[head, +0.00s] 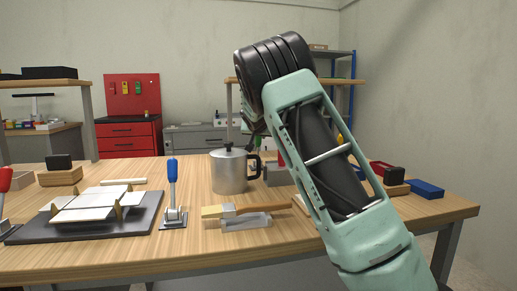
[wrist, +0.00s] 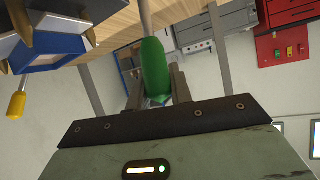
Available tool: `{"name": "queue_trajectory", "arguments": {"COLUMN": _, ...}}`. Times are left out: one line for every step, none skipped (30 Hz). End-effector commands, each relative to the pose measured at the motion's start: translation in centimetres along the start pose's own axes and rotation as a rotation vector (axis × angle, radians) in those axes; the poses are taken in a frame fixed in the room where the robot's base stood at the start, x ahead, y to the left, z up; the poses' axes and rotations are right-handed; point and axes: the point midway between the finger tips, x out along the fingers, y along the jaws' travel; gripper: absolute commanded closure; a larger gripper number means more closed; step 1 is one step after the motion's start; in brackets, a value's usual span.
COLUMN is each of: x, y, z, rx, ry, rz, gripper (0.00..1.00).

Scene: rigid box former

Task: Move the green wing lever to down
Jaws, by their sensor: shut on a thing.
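The green wing lever's handle (wrist: 155,68) shows in the wrist view, with a pale metal rod (wrist: 146,18) running from it to the top edge. My gripper (wrist: 160,82) is shut on this handle, with its fingers around the handle's end. In the head view my arm (head: 320,150) reaches across the right side of the bench. It hides most of my gripper and the green lever there, so I cannot tell the lever's angle to its base.
A blue-handled lever (head: 172,187) stands upright on the wooden bench (head: 190,255). A metal pot (head: 229,172) and a brush (head: 245,209) are left of my arm. A dark plate (head: 85,233) bears white panels. A yellow handle (wrist: 16,105) and blue-edged box (wrist: 60,52) are near my gripper.

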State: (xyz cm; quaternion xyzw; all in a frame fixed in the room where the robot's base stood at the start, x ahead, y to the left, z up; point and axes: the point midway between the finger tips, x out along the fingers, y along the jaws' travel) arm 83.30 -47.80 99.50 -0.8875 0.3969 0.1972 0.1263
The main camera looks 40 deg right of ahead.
Motion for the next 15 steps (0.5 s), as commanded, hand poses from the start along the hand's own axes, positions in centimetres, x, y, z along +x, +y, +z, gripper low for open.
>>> {"name": "queue_trajectory", "arguments": {"x": 0.13, "y": -0.05, "z": 0.7, "rx": 0.002, "ry": 0.01, "rz": -0.004, "gripper": 1.0}}
{"name": "queue_trajectory", "arguments": {"x": 0.07, "y": -0.01, "z": 0.7, "rx": 0.004, "ry": 0.015, "rz": -0.005, "gripper": 1.0}}
{"name": "queue_trajectory", "arguments": {"x": -0.02, "y": 0.02, "z": 0.68, "rx": 0.005, "ry": 0.023, "rz": -0.006, "gripper": 1.0}}
{"name": "queue_trajectory", "arguments": {"x": -0.09, "y": 0.01, "z": 0.68, "rx": 0.006, "ry": 0.027, "rz": -0.007, "gripper": 1.0}}
{"name": "queue_trajectory", "arguments": {"x": -0.15, "y": 0.0, "z": 0.68, "rx": 0.007, "ry": 0.031, "rz": -0.008, "gripper": 1.0}}
{"name": "queue_trajectory", "arguments": {"x": -0.22, "y": 0.04, "z": 0.65, "rx": 0.008, "ry": 0.036, "rz": -0.009, "gripper": 1.0}}
{"name": "queue_trajectory", "arguments": {"x": -0.26, "y": 0.09, "z": 0.62, "rx": 0.009, "ry": 0.039, "rz": -0.009, "gripper": 1.0}}
{"name": "queue_trajectory", "arguments": {"x": -0.31, "y": 0.12, "z": 0.59, "rx": 0.01, "ry": 0.042, "rz": -0.009, "gripper": 1.0}}
{"name": "queue_trajectory", "arguments": {"x": -0.36, "y": 0.14, "z": 0.56, "rx": 0.011, "ry": 0.045, "rz": -0.01, "gripper": 1.0}}
{"name": "queue_trajectory", "arguments": {"x": -0.4, "y": 0.14, "z": 0.54, "rx": 0.011, "ry": 0.047, "rz": -0.01, "gripper": 1.0}}
{"name": "queue_trajectory", "arguments": {"x": -0.43, "y": 0.13, "z": 0.52, "rx": 0.012, "ry": 0.049, "rz": -0.011, "gripper": 1.0}}
{"name": "queue_trajectory", "arguments": {"x": -0.47, "y": 0.12, "z": 0.5, "rx": 0.012, "ry": 0.05, "rz": -0.011, "gripper": 1.0}}
{"name": "queue_trajectory", "arguments": {"x": -0.49, "y": 0.12, "z": 0.49, "rx": 0.012, "ry": 0.051, "rz": -0.011, "gripper": 1.0}}
{"name": "queue_trajectory", "arguments": {"x": -0.5, "y": 0.12, "z": 0.47, "rx": 0.012, "ry": 0.052, "rz": -0.012, "gripper": 1.0}}
{"name": "queue_trajectory", "arguments": {"x": -0.52, "y": 0.12, "z": 0.46, "rx": 0.012, "ry": 0.052, "rz": -0.012, "gripper": 1.0}}
